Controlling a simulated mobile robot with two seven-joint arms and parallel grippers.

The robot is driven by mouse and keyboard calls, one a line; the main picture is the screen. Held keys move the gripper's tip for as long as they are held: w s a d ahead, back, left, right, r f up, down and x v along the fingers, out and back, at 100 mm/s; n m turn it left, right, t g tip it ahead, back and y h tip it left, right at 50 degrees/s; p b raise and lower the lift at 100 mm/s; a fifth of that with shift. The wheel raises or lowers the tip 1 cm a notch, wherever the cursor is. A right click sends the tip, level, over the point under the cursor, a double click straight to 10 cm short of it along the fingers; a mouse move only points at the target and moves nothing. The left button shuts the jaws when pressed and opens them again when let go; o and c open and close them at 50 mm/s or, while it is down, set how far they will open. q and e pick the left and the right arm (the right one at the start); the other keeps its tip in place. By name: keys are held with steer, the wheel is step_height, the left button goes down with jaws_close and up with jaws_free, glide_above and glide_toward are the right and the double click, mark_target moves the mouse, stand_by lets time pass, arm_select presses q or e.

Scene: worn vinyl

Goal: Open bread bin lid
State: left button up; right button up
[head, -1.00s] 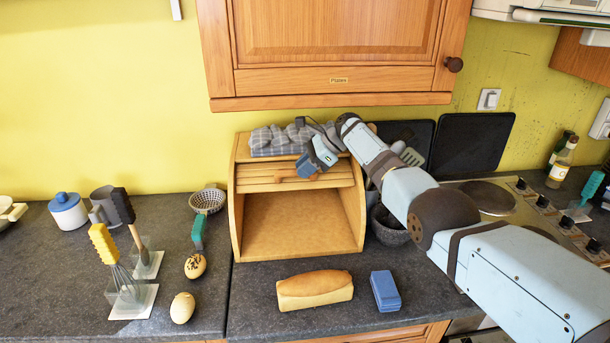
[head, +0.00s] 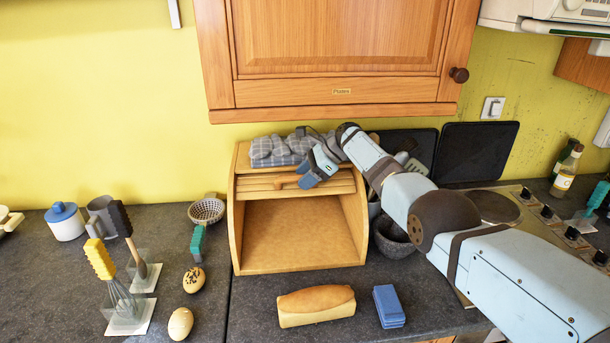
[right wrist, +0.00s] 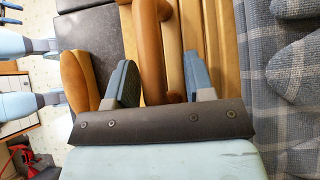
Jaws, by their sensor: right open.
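The wooden bread bin (head: 233,225) stands on the counter against the wall. Its slatted roll lid (head: 265,186) is rolled up, with slats showing only at the top of the front; the inside looks empty. My right gripper (head: 314,172) is at the lid, over its handle. In the right wrist view the rounded wooden handle (right wrist: 151,50) lies between the two spread fingers of the right gripper (right wrist: 158,82). I cannot tell whether either finger touches it. My left gripper is not in the head view.
A bread loaf (head: 316,306) and a blue block (head: 388,306) lie in front of the bin. A checked cloth (head: 275,150) lies on top. A dark bowl (head: 392,238) stands close to its right, below my arm. A wall cabinet (head: 335,115) hangs above.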

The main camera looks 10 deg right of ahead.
steer(key=shift+s+r, duration=0.1)
steer(key=shift+r, duration=0.2)
steer(key=shift+d+r, duration=0.15)
steer(key=shift+r, duration=0.1)
steer(key=shift+v, duration=1.15)
steer(key=d, duration=0.6)
steer(key=d+b, duration=0.1)
steer(key=d, duration=0.5)
steer(key=shift+d+f, duration=0.15)
steer(key=shift+f, duration=0.05)
steer(key=shift+s, duration=0.1)
